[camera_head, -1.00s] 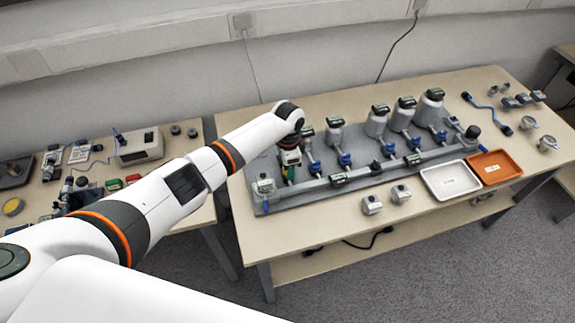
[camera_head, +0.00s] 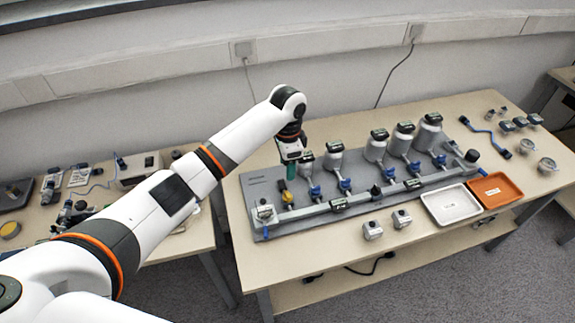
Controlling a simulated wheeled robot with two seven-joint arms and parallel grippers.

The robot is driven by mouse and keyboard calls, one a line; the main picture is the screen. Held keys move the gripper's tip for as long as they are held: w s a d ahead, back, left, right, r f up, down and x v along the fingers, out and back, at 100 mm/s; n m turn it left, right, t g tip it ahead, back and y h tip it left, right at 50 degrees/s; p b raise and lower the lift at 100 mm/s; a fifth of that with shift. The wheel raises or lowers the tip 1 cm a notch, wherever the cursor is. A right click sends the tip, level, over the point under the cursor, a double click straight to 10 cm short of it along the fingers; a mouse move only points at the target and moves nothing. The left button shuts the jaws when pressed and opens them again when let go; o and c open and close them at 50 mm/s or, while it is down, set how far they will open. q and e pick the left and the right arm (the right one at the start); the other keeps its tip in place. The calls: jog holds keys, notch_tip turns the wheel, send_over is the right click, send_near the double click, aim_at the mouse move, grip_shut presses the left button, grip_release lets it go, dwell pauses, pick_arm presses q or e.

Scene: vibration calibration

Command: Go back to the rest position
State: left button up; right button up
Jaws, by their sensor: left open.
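My left arm comes in from the left, and its left gripper (camera_head: 291,172) points down above the left part of the grey base plate (camera_head: 262,190). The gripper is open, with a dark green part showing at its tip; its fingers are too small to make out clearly. It is raised clear of a small yellow part (camera_head: 287,197) on the plate below it. My right gripper is out of view.
The plate bears several grey cylinders (camera_head: 334,157) with blue fittings along a pipe. A white tray (camera_head: 451,221) and an orange tray (camera_head: 515,197) lie at the right. Two small metal blocks (camera_head: 372,231) sit in front. A second table (camera_head: 222,259) stands at left.

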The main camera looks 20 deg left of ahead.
pick_arm(q)
jog(key=shift+f, duration=0.1)
jog(key=s+d+f+n+h, duration=0.1)
jog(key=s+d+f, duration=0.15)
jog(key=s, duration=0.35)
jog(key=s+d+f+n+t, duration=0.1)
jog(key=s+d+f, duration=0.1)
jog(key=s+f, duration=0.25)
jog(key=s+d+f+n+h, duration=0.1)
jog(key=s+d+f, duration=0.1)
jog(key=s, duration=0.4)
jog(key=s+a+r+n+t+y, duration=0.1)
jog(key=s+a+r+n, duration=0.15)
jog(key=s+a, duration=0.45)
jog(key=s+a+r+n+t+y, duration=0.1)
jog(key=s+a+r+n+t, duration=0.2)
jog(key=s, duration=0.8)
notch_tip(320, 180, down, 29)
jog(key=s+g, duration=0.1)
jog(key=g, duration=0.2)
jog(key=s+a+f+g, duration=0.1)
jog(key=s+a+f, duration=0.1)
jog(key=s+f, duration=1.2)
jog(key=shift+s+a+f, duration=0.25)
jog(key=shift+s+f, duration=0.1)
jog(key=shift+s, duration=0.7)
